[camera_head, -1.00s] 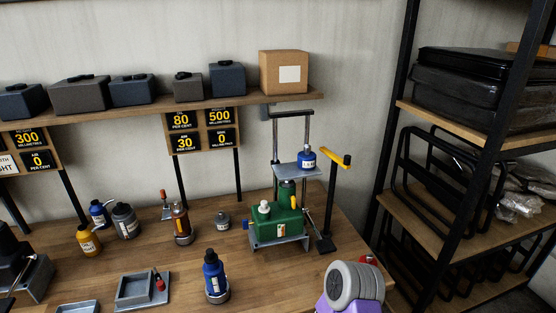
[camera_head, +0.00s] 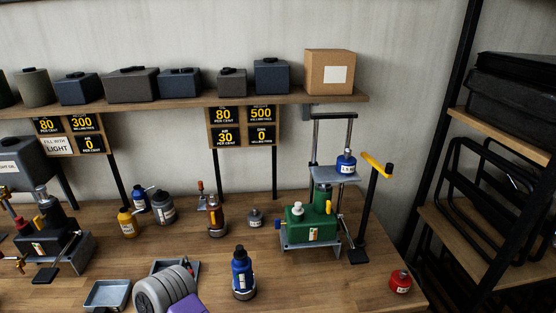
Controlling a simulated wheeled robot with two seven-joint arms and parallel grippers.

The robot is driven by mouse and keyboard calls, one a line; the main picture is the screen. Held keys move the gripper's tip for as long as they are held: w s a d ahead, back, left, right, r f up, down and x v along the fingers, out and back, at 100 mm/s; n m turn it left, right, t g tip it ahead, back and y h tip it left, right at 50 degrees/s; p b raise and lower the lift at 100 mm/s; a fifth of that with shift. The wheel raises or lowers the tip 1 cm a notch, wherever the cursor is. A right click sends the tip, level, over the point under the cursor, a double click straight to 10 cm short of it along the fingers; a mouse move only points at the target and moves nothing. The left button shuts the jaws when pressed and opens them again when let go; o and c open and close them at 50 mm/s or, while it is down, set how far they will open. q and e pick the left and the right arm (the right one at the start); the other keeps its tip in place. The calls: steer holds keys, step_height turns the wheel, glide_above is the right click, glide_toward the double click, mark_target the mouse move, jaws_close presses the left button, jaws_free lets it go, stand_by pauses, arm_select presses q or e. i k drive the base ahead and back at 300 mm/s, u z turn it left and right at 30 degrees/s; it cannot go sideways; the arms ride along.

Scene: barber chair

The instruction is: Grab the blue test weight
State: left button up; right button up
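A small blue weight with a white label (camera_head: 346,163) stands upright on the raised grey platform (camera_head: 322,175) of a green jack-like device (camera_head: 310,224). A larger blue bottle-shaped item with a black top (camera_head: 241,274) stands on the bench at the front. Another blue item (camera_head: 141,200) stands further back at the left. A ridged grey and purple part, apparently of my own arm, shows at the bottom edge, left of centre, well away from the platform. No gripper fingers can be made out in view.
A yellow-handled black stand (camera_head: 372,200) rises right beside the platform. A red weight (camera_head: 400,282) sits near the bench's right edge. Grey trays (camera_head: 107,294) and several bottles occupy the left. A shelf with boxes (camera_head: 330,72) runs above; a black rack (camera_head: 486,160) stands right.

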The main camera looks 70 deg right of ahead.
mark_target(346, 163)
steer(key=u, duration=0.15)
steer(key=k, duration=0.8)
steer(key=z, duration=1.7)
